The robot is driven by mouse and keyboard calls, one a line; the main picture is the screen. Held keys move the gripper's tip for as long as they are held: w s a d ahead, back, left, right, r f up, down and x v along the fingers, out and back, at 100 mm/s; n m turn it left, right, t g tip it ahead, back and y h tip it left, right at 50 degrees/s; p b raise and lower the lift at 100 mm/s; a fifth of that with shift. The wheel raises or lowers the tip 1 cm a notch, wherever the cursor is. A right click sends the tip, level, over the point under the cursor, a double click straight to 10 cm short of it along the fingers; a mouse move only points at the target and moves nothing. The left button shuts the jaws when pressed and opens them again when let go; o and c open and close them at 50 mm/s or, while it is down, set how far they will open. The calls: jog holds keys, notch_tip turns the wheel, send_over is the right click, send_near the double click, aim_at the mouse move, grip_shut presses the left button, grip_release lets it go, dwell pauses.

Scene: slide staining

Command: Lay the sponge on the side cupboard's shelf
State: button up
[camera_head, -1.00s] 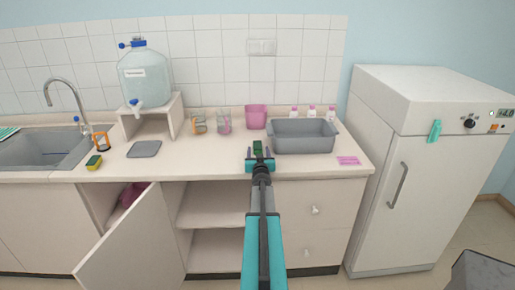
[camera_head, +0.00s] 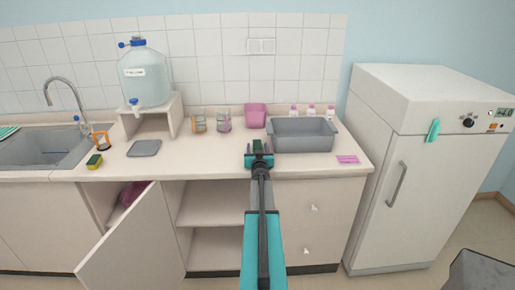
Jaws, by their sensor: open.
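A small yellow sponge with a dark green top (camera_head: 94,161) lies on the counter just right of the sink. My gripper (camera_head: 259,151) is open over the counter's front edge, left of the grey tub and well to the right of the sponge. A dark green patch shows at the jaws; I cannot tell what it is. The cupboard below the counter has an open compartment with a shelf (camera_head: 215,222). Left of it, a door (camera_head: 135,245) stands swung open, and something purple (camera_head: 133,192) shows partly hidden behind it.
A grey tub (camera_head: 303,134) and a pink card (camera_head: 347,159) are on the right of the counter. A grey flat pad (camera_head: 144,148), an orange-black stand (camera_head: 101,139) and a sink (camera_head: 45,150) are to the left. The open door juts out in front of the cupboard.

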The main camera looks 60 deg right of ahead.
aim_at(258, 147)
jog(key=c, duration=1.2)
jog(key=shift+r, duration=0.1)
jog(key=shift+r, duration=0.8)
jog(key=shift+s+a+r, duration=0.15)
jog(key=shift+s+r, duration=0.05)
jog(key=shift+r, duration=0.8)
jog(key=s+a, duration=0.3)
jog(key=s, duration=0.1)
jog(key=s+a, duration=0.3)
jog(key=s, duration=0.1)
jog(key=s+a+r+p, duration=0.1)
jog(key=s+a, duration=0.2)
jog(key=s, duration=0.1)
jog(key=shift+s+r, duration=0.1)
jog(key=shift+s, duration=0.25)
